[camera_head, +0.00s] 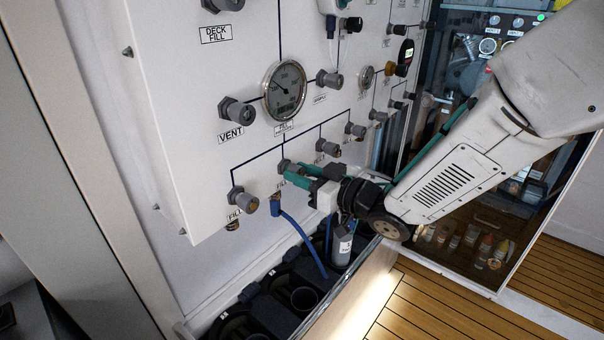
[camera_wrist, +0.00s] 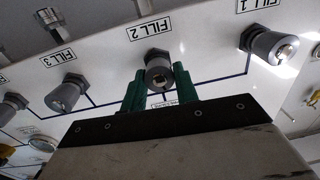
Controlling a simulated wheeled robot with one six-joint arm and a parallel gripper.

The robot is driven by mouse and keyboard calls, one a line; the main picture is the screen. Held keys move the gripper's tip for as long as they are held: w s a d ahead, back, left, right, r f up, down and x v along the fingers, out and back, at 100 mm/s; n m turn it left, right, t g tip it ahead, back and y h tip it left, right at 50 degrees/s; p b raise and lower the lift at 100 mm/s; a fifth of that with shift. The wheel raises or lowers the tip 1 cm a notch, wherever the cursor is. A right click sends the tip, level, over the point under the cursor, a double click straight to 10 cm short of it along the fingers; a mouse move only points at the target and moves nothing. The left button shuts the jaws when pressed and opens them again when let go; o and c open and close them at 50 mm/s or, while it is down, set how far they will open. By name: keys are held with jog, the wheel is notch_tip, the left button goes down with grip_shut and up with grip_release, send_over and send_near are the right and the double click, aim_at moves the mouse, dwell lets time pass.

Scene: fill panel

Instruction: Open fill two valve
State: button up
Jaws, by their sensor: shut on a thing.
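The fill two valve is a grey knob on the white panel, under the FILL 2 label (camera_wrist: 150,27) in the wrist view, where the knob (camera_wrist: 158,72) sits between my fingers. My gripper (camera_wrist: 160,80) has green fingers, one on each side of the knob, shut on it. In the head view my gripper (camera_head: 291,174) reaches the panel's lower row from the right, and its fingers partly hide the fill two valve (camera_head: 285,165). The fill one valve (camera_head: 244,201) is at the lower left; it also shows in the wrist view (camera_wrist: 272,45).
The fill three valve (camera_wrist: 68,93) is beside my gripper. A vent valve (camera_head: 237,113) and a round gauge (camera_head: 285,91) are higher on the panel. A blue hose (camera_head: 302,232) hangs below, above a bin with dark cylinders (camera_head: 303,298). Wooden floor is at right.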

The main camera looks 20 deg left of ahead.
jog(key=n, duration=0.3)
jog(key=shift+n, duration=0.4)
jog(key=n, duration=0.4)
jog(key=shift+s, duration=0.1)
jog(key=shift+f+n+t, duration=0.1)
jog(key=shift+n+t, duration=0.15)
jog(key=shift+n, duration=4.05)
jog(key=shift+f+n+t, duration=0.15)
jog(key=shift+n+t, duration=0.15)
jog(key=shift+n, duration=4)
jog(key=shift+f+n+t, duration=0.1)
jog(key=shift+n+t, duration=0.15)
jog(key=shift+n, duration=4.05)
jog(key=o, duration=1)
